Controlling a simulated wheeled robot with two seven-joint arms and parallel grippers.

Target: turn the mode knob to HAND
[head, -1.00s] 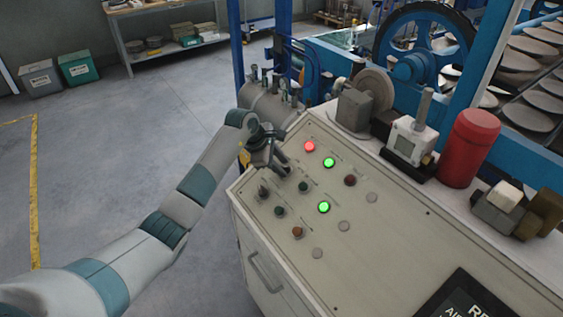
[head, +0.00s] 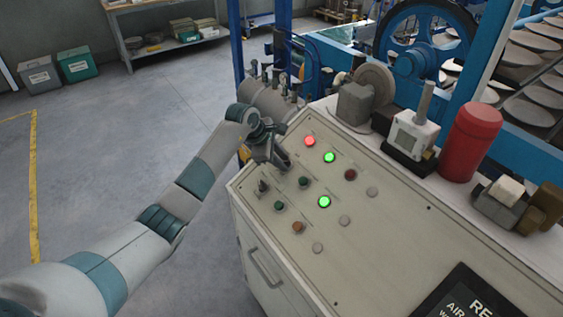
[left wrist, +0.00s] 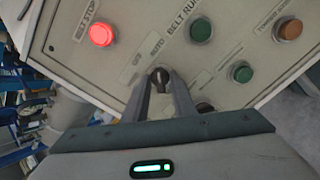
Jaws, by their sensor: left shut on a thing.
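The mode knob (left wrist: 160,76) is a small dark knob on the sloping cream control panel (head: 400,235). In the left wrist view it sits between my fingertips, beside the printed words OFF and AUTO; I cannot make out a HAND label or read the pointer clearly. My left gripper (left wrist: 160,82) is shut on this knob. In the head view the left gripper (head: 284,164) reaches the panel's upper left area and hides the knob. My right gripper is in neither view.
A second dark knob (head: 263,186) stands close by, partly hidden by a finger in the left wrist view. A lit red lamp (head: 309,141), lit green lamps (head: 329,157) and several unlit buttons surround it. A red cylinder (head: 470,144) stands behind the panel.

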